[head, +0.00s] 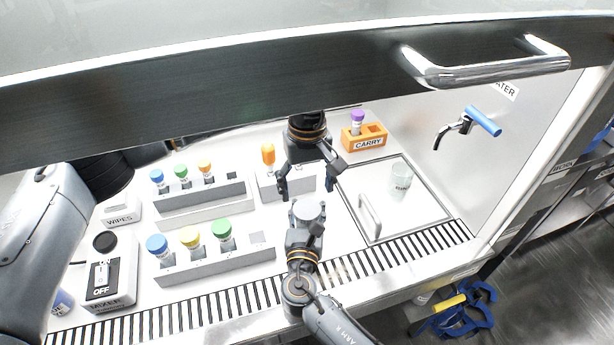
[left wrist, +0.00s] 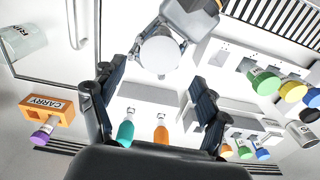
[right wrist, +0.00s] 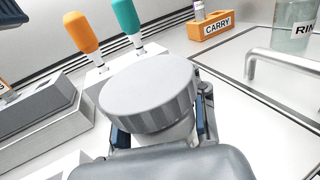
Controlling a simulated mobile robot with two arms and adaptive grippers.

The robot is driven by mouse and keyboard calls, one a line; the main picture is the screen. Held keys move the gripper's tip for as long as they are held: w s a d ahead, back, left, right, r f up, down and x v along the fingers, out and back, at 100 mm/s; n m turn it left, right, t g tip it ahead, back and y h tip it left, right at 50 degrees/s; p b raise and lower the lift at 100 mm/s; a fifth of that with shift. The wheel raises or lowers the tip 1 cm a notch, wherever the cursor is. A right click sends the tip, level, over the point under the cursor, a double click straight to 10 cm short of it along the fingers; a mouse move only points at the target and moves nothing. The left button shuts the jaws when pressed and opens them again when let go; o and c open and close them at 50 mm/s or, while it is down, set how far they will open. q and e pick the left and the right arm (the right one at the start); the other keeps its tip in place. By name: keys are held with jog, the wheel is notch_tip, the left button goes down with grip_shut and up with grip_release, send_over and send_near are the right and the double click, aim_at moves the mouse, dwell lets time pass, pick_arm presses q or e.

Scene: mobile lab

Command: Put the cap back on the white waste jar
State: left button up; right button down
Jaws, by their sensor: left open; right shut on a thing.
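The white waste jar (right wrist: 178,134) is held upright in my right gripper (head: 305,226), low in front of the rear racks. A wide light-grey ribbed cap (right wrist: 150,92) sits over its top and hides most of it. The cap shows as a pale disc in the head view (head: 308,210) and in the left wrist view (left wrist: 160,55). I cannot tell whether it is fully seated. My left gripper (head: 307,187) is open and empty just behind the cap, its fingers apart and not touching it. It also shows in the left wrist view (left wrist: 152,100).
Tube racks with coloured caps (head: 215,262) stand to the left. A small holder with an orange-handled tool (head: 268,155) is behind. An orange CARRY block (head: 364,138), a beaker (head: 400,182) and a metal handle (head: 369,217) lie right. A slotted grille (head: 250,298) runs along the front.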

pick_arm(q)
jog(key=n, duration=0.4)
jog(key=shift+r+n, duration=0.15)
jog(key=shift+n, duration=0.25)
jog(key=n, duration=0.4)
jog(key=shift+r, duration=0.15)
jog(key=n, duration=0.5)
jog(key=shift+r, duration=0.15)
jog(key=n, duration=0.4)
jog(key=shift+r, duration=0.15)
jog(key=n, duration=0.4)
jog(key=shift+r+n, duration=0.1)
jog(key=shift+n, duration=0.2)
jog(key=n, duration=0.4)
jog(key=shift+r+n, duration=0.15)
jog(key=shift+n, duration=0.15)
jog(key=n, duration=0.4)
jog(key=shift+r, duration=0.15)
jog(key=n, duration=0.5)
jog(key=shift+r+n, duration=0.15)
jog(key=shift+n, duration=0.15)
